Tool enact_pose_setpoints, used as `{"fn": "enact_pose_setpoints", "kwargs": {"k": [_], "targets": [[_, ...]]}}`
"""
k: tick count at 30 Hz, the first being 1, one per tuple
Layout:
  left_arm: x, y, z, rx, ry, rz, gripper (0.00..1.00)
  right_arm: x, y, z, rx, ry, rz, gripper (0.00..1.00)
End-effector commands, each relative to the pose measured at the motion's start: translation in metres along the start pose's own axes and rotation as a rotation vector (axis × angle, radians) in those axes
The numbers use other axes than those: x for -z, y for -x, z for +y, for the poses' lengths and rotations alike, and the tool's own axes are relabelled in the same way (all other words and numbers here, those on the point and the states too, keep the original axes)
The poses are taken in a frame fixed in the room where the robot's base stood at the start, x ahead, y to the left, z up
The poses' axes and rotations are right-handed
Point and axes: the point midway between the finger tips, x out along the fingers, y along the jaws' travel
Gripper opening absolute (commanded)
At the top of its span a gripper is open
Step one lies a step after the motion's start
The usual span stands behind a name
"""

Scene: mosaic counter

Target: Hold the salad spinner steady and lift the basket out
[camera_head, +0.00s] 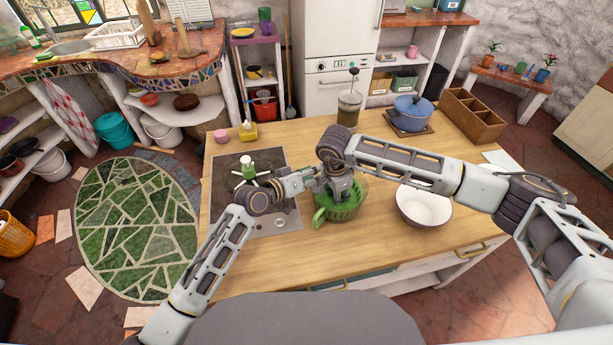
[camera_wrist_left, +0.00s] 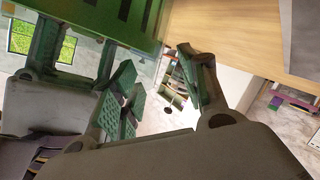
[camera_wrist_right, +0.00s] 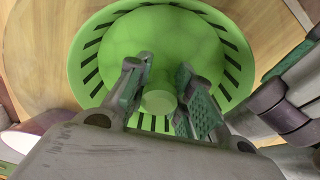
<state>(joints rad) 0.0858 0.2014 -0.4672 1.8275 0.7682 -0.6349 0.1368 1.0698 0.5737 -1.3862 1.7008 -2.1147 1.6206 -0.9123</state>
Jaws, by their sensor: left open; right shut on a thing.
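The right wrist view looks down into the basket (camera_wrist_right: 120,42); the spinner's outer bowl cannot be told apart clearly. My right gripper (camera_head: 338,192) points down into it, its fingers (camera_wrist_right: 160,95) shut on the green central post (camera_wrist_right: 158,101). My left gripper (camera_head: 312,174) is open at the basket's left side. In the left wrist view, a green slotted wall (camera_wrist_left: 100,18) is close above the left fingers (camera_wrist_left: 165,75); contact cannot be told.
A white bowl (camera_head: 424,209) stands right of the basket. A green-and-white item (camera_head: 248,166) is on the dark cooktop (camera_head: 225,185) at left. A French press (camera_head: 349,105), a blue pot (camera_head: 411,114) and a wooden box (camera_head: 472,115) stand behind. Counter behind the arms is partly clear.

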Motion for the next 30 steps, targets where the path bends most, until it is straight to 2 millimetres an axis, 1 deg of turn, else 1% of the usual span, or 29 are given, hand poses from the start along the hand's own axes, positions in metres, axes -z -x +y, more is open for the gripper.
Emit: {"fn": "enact_pose_setpoints", "kwargs": {"k": [6,14,24,26,27,30], "targets": [[0.0003,-0.0066,0.0002,0.0,-0.002,0.0,0.44,0.0001,0.0,0.0,0.0,0.0,0.0,0.0],[0.0002,-0.0068,0.0003,0.0,-0.002,0.0,0.44,0.0001,0.0,0.0,0.0,0.0,0.0,0.0],[-0.0002,-0.0067,0.0,0.0,-0.001,-0.001,0.0,0.0,-0.0001,0.0,0.0,0.0,0.0,0.0],[-0.0004,-0.0067,0.0,0.0,-0.001,-0.001,0.0,0.0,-0.0001,0.0,0.0,0.0,0.0,0.0],[-0.0005,-0.0067,-0.0001,0.0,-0.001,-0.001,0.21,0.0,-0.0002,0.0001,0.0,0.0,0.0,0.0],[-0.0008,-0.0067,-0.0002,0.0,0.0,-0.002,0.34,0.0,-0.0003,0.0001,0.0,0.0,0.0,0.0]]}}
